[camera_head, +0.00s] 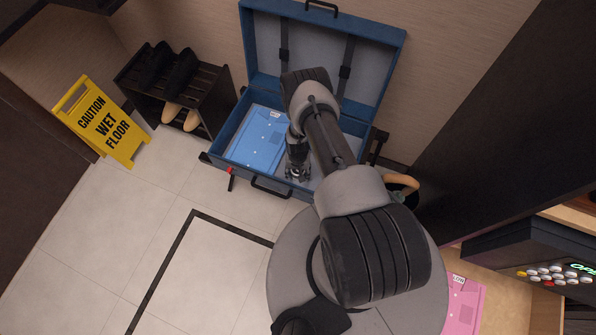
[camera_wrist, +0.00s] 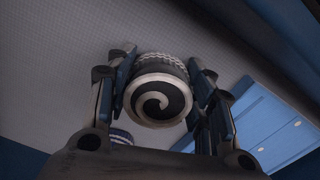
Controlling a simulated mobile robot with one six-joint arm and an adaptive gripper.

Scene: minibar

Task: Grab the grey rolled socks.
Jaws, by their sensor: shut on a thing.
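The grey rolled socks (camera_wrist: 160,102) show in the wrist view as a dark grey and pale roll with a spiral end facing the camera and a ribbed top. My gripper (camera_head: 297,172) reaches down into the open blue suitcase (camera_head: 274,185). Its fingers lie on both sides of the roll and are shut on it. In the head view I cannot make out the socks under my gripper. I cannot tell whether they still touch the suitcase's grey lining (camera_wrist: 60,85).
A light blue folded garment (camera_head: 257,137) lies left of my gripper in the suitcase. A blue-and-white striped item (camera_wrist: 121,137) is partly hidden behind a finger. A shoe rack (camera_head: 222,88) and yellow wet-floor sign (camera_head: 103,122) stand left. The suitcase lid stands open at the back.

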